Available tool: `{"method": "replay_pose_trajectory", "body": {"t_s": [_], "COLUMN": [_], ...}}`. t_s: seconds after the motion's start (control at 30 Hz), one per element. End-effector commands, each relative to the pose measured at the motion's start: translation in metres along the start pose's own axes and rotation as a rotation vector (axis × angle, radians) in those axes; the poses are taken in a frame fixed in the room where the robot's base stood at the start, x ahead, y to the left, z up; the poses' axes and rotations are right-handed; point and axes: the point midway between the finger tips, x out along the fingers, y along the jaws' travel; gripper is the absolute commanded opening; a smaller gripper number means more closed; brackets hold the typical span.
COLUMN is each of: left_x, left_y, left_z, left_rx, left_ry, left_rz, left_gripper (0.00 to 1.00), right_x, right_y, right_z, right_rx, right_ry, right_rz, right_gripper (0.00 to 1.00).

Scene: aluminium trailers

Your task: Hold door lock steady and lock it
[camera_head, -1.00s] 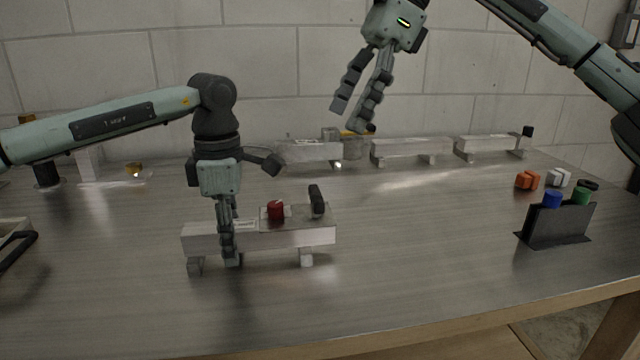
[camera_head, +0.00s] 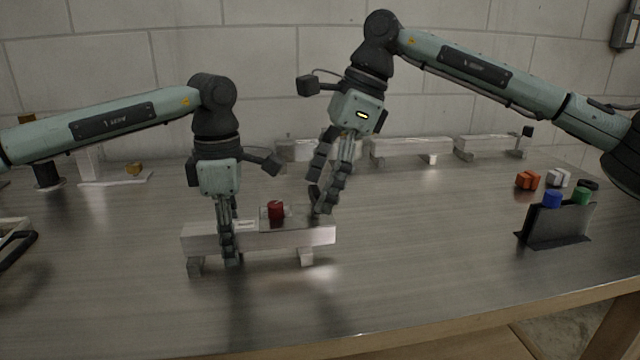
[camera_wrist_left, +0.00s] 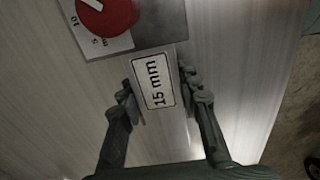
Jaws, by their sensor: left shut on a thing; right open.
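The door lock (camera_head: 270,238) is a silver bar on two short feet, standing on the metal table at front left of centre. A red knob (camera_head: 275,209) sits on its top plate; the knob also shows in the left wrist view (camera_wrist_left: 106,14) beside a "15 mm" label (camera_wrist_left: 154,82). My left gripper (camera_head: 229,250) points down and is shut on the bar, left of the knob. My right gripper (camera_head: 318,207) is open at the bar's right end, around or in front of the black handle, which is mostly hidden behind its fingers.
More silver bars (camera_head: 412,147) stand along the back by the wall. The table between the lock and the holder is clear.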

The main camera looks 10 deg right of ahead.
Motion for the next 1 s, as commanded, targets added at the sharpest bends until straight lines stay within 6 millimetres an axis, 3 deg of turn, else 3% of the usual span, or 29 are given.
{"method": "replay_pose_trajectory", "body": {"t_s": [0.23,0.6,1.0], "left_x": [-0.0005,-0.0005,-0.0005], "left_y": [0.0,-0.0001,-0.0001], "left_z": [0.0004,0.0005,0.0005], "left_rx": [0.001,0.001,0.001], "left_ry": [-0.001,-0.001,-0.001], "left_rz": [0.001,0.001,0.001], "left_gripper": [0.0,0.0,0.0], "right_x": [0.0005,0.0002,0.0002], "right_y": [0.0001,0.0,0.0005], "right_z": [0.0002,0.0003,0.0002], "right_rx": [0.0,0.0,0.068], "right_ry": [0.0,0.0,0.0], "right_rz": [0.0,0.0,-0.028], "right_gripper": [0.8,0.34,0.33]}}
